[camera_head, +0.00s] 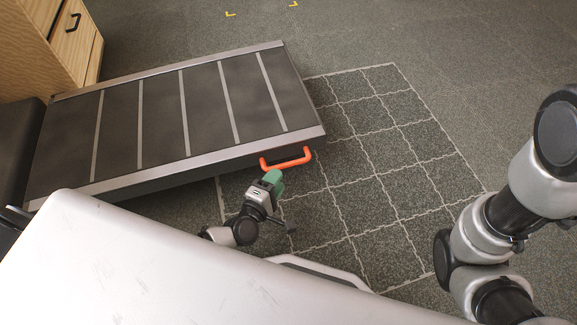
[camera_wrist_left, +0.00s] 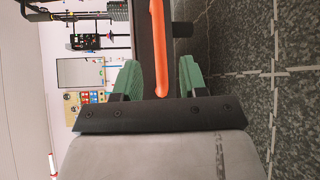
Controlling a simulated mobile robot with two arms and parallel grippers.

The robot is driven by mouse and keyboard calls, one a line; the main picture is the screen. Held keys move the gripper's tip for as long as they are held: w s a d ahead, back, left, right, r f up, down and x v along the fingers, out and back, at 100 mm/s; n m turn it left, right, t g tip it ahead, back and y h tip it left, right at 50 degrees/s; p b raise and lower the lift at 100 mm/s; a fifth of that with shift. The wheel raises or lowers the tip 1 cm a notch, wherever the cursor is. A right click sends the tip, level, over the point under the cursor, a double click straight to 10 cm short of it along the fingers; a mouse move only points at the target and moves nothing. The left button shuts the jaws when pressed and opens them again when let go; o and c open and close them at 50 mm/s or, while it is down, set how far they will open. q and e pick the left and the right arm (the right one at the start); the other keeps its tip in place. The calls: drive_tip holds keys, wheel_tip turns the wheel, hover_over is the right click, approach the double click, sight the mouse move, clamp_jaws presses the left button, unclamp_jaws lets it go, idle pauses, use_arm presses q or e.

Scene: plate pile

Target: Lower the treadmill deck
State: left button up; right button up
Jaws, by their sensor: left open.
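The treadmill deck (camera_head: 160,115) is a long dark slab with light cross stripes and grey side rails, at the left of the head view. An orange handle (camera_head: 286,159) sticks out from its near side, close to the right end. My left gripper (camera_head: 273,178) is just below the handle in the head view. In the left wrist view, its green fingers (camera_wrist_left: 158,72) are open, and the orange handle (camera_wrist_left: 158,40) runs between them with gaps on both sides. Whether the handle touches the palm is unclear. My right arm is at the right; its gripper is out of frame.
A wooden cabinet (camera_head: 75,45) stands behind the deck at the upper left. A pale, scuffed surface (camera_head: 150,265) fills the lower left foreground. Dark floor tiles with light outlines (camera_head: 390,165) lie right of the deck, and the floor there is clear.

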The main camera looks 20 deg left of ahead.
sight(287, 165)
use_arm(q)
drive_tip(key=b+x, duration=0.2)
drive_tip(key=x, duration=0.4)
drive_tip(key=shift+w, duration=0.3)
clamp_jaws()
